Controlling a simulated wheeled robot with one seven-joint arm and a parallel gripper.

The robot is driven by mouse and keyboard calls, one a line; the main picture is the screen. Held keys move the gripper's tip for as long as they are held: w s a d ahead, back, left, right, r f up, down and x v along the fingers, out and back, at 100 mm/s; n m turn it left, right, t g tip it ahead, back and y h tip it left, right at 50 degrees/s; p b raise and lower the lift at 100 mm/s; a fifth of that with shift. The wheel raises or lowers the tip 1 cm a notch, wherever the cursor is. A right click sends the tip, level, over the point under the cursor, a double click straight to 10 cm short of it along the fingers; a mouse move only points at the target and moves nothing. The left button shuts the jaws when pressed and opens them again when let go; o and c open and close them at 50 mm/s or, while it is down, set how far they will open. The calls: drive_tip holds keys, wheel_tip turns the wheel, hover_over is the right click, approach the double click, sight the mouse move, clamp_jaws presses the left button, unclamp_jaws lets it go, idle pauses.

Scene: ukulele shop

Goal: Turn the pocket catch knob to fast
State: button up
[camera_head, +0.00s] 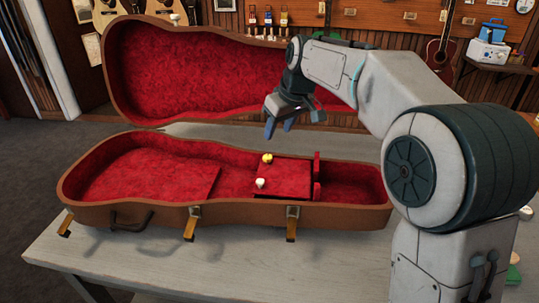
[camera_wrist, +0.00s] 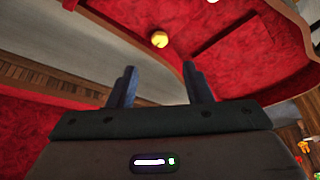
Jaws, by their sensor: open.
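An open brown ukulele case (camera_head: 160,212) with a red plush lining lies on the table. Its pocket lid (camera_head: 288,178) is a flat red panel in the right half. A round yellow brass-like knob (camera_head: 267,158) is at the panel's far edge, and a white knob (camera_head: 260,183) is near its front left. I cannot tell which is the catch knob, and no fast mark is readable. My gripper (camera_head: 279,128) is open and empty above the case, apart from both knobs. In the wrist view, the yellow knob (camera_wrist: 160,40) shows beyond the fingertips (camera_wrist: 159,70), roughly between them.
The raised case lid (camera_head: 180,75) stands open behind my gripper. Latches (camera_head: 193,222) hang along the case's front edge, with a handle (camera_head: 130,220) at left. The grey table (camera_head: 190,260) is clear in front. Small items lie at the table's far right, beyond my arm.

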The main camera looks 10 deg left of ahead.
sight(268, 156)
drive_tip(key=x, duration=1)
drive_tip(key=shift+f, duration=0.4)
clamp_jaws()
